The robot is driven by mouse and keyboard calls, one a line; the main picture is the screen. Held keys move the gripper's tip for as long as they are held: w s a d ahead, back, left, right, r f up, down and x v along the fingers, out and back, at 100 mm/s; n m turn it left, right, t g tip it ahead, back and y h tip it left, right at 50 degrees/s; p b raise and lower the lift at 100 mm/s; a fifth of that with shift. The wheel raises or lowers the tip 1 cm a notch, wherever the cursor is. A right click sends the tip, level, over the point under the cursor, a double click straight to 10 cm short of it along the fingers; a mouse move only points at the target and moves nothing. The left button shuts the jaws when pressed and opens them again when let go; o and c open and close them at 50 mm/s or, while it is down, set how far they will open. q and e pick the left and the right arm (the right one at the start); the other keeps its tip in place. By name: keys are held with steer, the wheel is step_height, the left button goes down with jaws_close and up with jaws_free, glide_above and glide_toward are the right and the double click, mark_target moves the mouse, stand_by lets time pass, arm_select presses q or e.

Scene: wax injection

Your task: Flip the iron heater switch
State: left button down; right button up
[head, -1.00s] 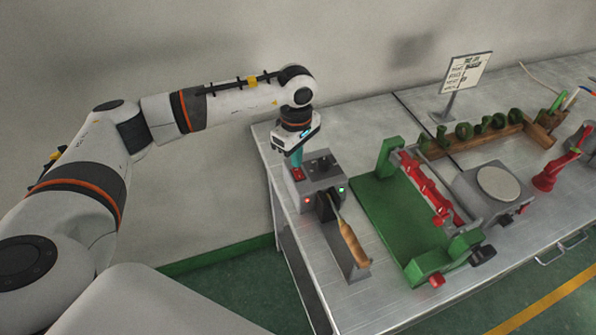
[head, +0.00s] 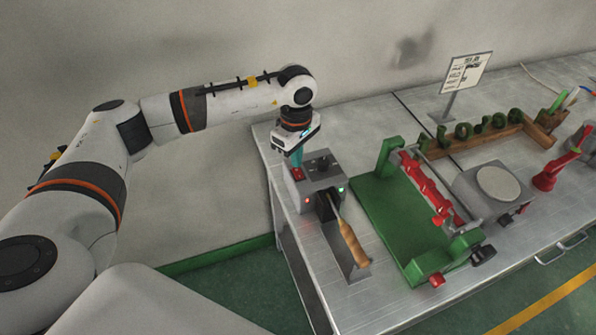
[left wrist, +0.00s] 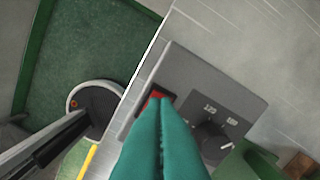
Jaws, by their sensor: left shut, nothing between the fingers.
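The iron heater is a grey box (head: 324,181) at the left end of the metal table, with a red switch (head: 297,174) on its top left and a dial beside it. In the left wrist view the red switch (left wrist: 156,98) is partly hidden behind my fingertips, and the dial (left wrist: 212,137) is to its right. My left gripper (head: 296,162) points down with its teal fingers shut and empty, at the switch. In the left wrist view the closed fingers (left wrist: 160,108) overlap the switch; I cannot tell whether they touch it. My right gripper is not in view.
A wooden-handled iron (head: 352,243) rests in front of the heater. A green fixture with red clamps (head: 385,215) stands to its right. Beyond are a round-plate device (head: 498,183), a wooden rack (head: 478,139) with green pieces and a sign (head: 466,73).

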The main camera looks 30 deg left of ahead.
mark_target(296, 170)
arm_select(q)
steer(key=shift+f+b, duration=0.85)
steer(key=shift+f, duration=0.15)
steer(key=shift+s, duration=0.1)
stand_by(0.3)
steer(key=shift+r+p, duration=0.55)
steer(key=shift+r, duration=0.3)
steer(key=shift+r+p, duration=1.25)
steer(key=shift+r, duration=1.5)
steer(key=shift+f, duration=0.1)
